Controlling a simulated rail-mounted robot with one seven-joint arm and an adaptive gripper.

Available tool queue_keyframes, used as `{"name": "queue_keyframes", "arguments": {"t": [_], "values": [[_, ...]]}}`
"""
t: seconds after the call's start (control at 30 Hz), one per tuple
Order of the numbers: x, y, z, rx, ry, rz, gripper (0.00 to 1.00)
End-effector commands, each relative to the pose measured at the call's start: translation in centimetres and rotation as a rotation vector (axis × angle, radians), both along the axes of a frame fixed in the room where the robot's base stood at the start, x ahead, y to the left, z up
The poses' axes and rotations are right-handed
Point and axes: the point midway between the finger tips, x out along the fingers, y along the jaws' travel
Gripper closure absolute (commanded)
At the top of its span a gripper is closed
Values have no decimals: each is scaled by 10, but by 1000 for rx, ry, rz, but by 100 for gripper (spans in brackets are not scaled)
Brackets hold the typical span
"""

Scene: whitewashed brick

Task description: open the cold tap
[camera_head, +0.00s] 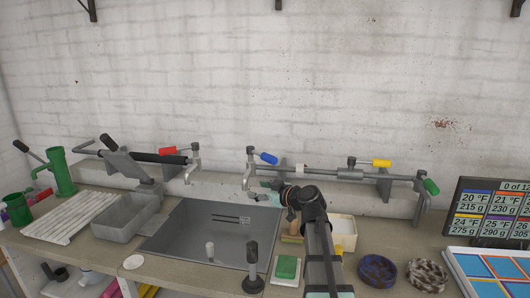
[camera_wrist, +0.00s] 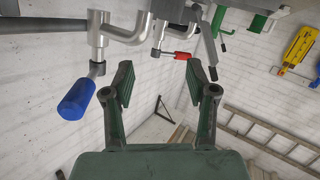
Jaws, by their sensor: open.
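The cold tap's blue handle (camera_head: 268,158) sticks out to the right from the top of a grey pipe tap on the back wall. In the wrist view the blue handle (camera_wrist: 77,98) hangs at the left, outside my left finger. My gripper (camera_head: 254,190) is in front of and a little below this tap, seen partly behind my arm. In the wrist view my gripper (camera_wrist: 160,78) has its two dark green fingers apart, with nothing between them. A tap with a red handle (camera_head: 168,150) is further left; its red handle (camera_wrist: 180,55) also shows beyond my fingertips.
Pipework with a yellow handle (camera_head: 381,163) and a green handle (camera_head: 431,187) runs along the wall to the right. Below lie a dark metal sheet (camera_head: 185,232), a grey basin (camera_head: 124,217), a green sponge (camera_head: 287,267) and a cream box (camera_head: 344,233). A black-topped peg (camera_head: 253,265) stands in front.

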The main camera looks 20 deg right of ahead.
Motion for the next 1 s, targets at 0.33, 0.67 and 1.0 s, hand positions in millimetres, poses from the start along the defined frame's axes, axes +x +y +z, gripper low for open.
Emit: {"name": "queue_keyframes", "arguments": {"t": [0.33, 0.67, 1.0], "values": [[-57, -109, 69, 70, -181, -89, 43], [-41, -112, 76, 76, -199, -95, 43], [22, -95, 78, 76, -199, -96, 43]]}}
